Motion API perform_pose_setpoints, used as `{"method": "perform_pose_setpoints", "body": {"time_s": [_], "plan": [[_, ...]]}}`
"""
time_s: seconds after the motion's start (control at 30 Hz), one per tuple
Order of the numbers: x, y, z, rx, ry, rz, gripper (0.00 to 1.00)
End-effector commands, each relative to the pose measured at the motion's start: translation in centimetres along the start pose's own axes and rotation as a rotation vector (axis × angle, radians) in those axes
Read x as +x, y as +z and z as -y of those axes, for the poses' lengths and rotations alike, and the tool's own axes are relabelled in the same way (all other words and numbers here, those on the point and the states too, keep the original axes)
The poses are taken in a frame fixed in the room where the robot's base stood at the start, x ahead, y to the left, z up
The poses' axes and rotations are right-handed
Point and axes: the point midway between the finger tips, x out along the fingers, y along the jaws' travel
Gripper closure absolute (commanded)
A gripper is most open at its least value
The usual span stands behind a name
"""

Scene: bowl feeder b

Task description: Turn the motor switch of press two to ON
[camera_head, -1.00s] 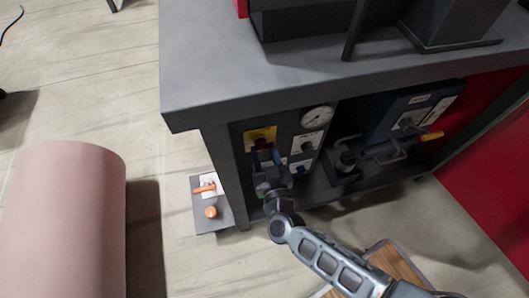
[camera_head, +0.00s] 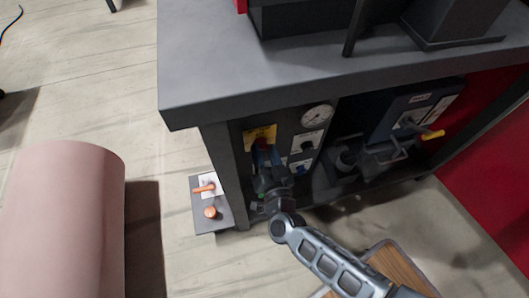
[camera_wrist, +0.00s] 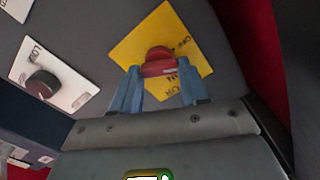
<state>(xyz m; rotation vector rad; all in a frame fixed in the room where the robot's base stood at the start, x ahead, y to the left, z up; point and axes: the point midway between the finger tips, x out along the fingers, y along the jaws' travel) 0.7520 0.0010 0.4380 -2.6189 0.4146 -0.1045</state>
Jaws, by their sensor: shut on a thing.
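The red motor switch knob (camera_wrist: 158,62) sits on a square yellow plate (camera_wrist: 150,28) with black lettering that is upside down in the wrist view. My gripper (camera_wrist: 160,78) has its two blue fingers on either side of the knob and is shut on it. The fingertips partly cover the knob and plate. In the head view, the yellow plate (camera_head: 263,132) is at the upper left of the dark panel under the bench top. My gripper (camera_head: 262,152) reaches it from below. I cannot read the switch's setting for certain.
A dark knob (camera_wrist: 42,84) on a white plate is beside the switch. A round gauge (camera_head: 317,117) is on the panel. A blue box (camera_head: 405,115) with a yellow-tipped handle is to the right. The grey bench top (camera_head: 230,75) overhangs the panel. A pink cylinder (camera_head: 65,220) stands at left.

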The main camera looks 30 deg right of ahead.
Motion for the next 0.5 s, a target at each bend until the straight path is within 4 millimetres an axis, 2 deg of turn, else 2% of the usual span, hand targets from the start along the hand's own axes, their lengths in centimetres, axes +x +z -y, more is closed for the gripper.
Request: {"method": "perform_pose_setpoints", "body": {"time_s": [0.5], "plan": [[-0.04,0.22,-0.33,0.49,0.001,-0.001,0.86]]}}
